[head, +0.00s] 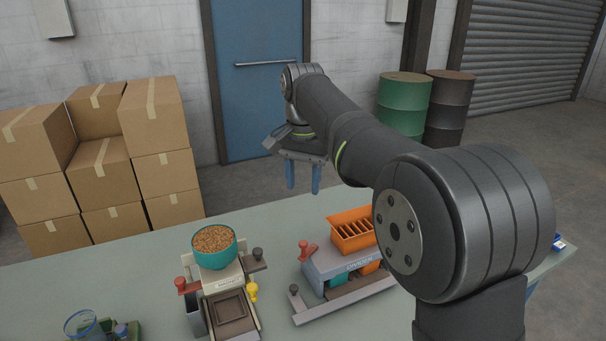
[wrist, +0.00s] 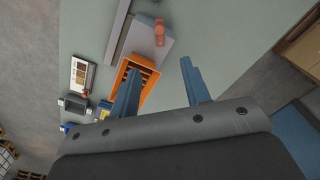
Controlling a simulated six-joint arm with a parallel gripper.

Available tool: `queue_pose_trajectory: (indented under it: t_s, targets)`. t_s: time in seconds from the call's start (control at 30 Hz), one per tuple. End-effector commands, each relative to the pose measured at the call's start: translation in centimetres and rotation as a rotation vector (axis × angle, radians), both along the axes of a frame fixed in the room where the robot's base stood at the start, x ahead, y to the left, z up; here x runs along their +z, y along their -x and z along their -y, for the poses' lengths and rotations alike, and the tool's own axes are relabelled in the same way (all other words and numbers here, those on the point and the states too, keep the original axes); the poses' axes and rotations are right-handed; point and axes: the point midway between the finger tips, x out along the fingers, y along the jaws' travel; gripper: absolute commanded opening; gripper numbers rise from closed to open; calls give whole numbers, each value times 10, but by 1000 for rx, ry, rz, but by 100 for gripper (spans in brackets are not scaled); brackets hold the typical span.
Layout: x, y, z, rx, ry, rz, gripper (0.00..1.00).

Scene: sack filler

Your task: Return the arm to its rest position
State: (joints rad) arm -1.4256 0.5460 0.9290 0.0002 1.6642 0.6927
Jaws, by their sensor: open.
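My gripper (head: 303,178) hangs above the far side of the table in the head view, with its two blue fingers apart and nothing between them. In the wrist view my gripper (wrist: 160,80) also shows its blue fingers spread and empty. My arm reaches from the right foreground back and to the left, raised above the table. The green-grey table (head: 150,270) lies below, and the fingers touch nothing that I can see.
A machine with an orange slotted tray (head: 352,230) stands below my arm. Left of it, a filler machine carries a teal bowl (head: 214,247) of brown pellets. A blue-rimmed clear container (head: 80,324) is at the front left. Stacked boxes (head: 100,165) and drums (head: 403,103) stand beyond the table.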

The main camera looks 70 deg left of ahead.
Motion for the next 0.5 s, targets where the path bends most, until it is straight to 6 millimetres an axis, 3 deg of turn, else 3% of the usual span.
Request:
queue_pose_trajectory:
  t_s: [0.2,0.5]
  targets:
    - [14,0,0,0,1,-1,43]
    - [14,0,0,0,1,0,43]
